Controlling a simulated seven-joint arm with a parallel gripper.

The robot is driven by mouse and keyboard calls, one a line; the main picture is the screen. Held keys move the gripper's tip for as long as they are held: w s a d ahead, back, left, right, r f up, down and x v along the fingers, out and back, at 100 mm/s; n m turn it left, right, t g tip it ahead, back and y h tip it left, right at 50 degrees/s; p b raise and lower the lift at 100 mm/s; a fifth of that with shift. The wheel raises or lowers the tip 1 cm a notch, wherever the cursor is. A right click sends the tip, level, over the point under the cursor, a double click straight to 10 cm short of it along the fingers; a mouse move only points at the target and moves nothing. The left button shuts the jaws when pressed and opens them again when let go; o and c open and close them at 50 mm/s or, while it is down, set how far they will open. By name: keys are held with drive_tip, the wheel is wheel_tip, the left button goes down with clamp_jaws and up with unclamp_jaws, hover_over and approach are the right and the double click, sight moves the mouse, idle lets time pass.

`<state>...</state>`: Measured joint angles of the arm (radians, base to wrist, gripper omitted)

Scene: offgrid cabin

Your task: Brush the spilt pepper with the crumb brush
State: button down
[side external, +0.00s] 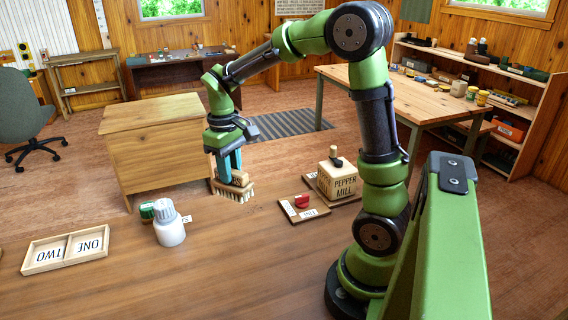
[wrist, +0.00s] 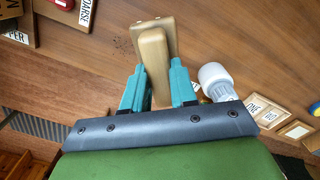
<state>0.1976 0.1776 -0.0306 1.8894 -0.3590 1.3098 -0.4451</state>
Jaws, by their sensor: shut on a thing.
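My gripper (side external: 230,168) has its teal fingers closed around the wooden handle of the crumb brush (side external: 234,191). The brush hangs with its pale bristles down, near the far edge of the brown table; I cannot tell whether they touch the wood. In the wrist view, my gripper (wrist: 159,85) shows a finger on each side of the brush's wooden handle (wrist: 153,52), and the bristles are hidden. Small dark specks, the spilt pepper (wrist: 122,43), lie on the table beside the brush. They show faintly in the side view (side external: 256,208), right of the bristles.
A pepper mill box (side external: 338,184) and a small labelled board with a red piece (side external: 301,201) stand right of the brush. A white-capped bottle (side external: 170,229), a green-topped container (side external: 147,210) and a two-part tray (side external: 66,264) are left. The table's front middle is clear.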

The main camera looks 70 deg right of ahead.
drive_tip(key=shift+n, duration=0.8)
drive_tip(key=shift+s+d+f, duration=0.5)
drive_tip(key=shift+d+f, duration=0.65)
drive_tip(key=shift+f, duration=0.55)
drive_tip(key=shift+s+d+f, duration=0.45)
drive_tip(key=shift+d+f, duration=0.65)
drive_tip(key=shift+f, duration=0.55)
drive_tip(key=shift+s+d+f, duration=0.5)
drive_tip(key=shift+d+f, duration=0.65)
drive_tip(key=shift+f, duration=0.55)
drive_tip(key=shift+w+f, duration=0.1)
drive_tip(key=shift+f, duration=0.75)
drive_tip(key=shift+w+d, duration=0.6)
drive_tip(key=shift+d, duration=0.05)
drive_tip(key=shift+w+d, duration=2)
drive_tip(key=shift+s+a, duration=2.6)
drive_tip(key=shift+a, duration=0.2)
drive_tip(key=shift+w+d, duration=2.7)
drive_tip(key=shift+s+a, duration=2.6)
drive_tip(key=shift+a, duration=0.05)
wheel_tip(320, 180, up, 8)
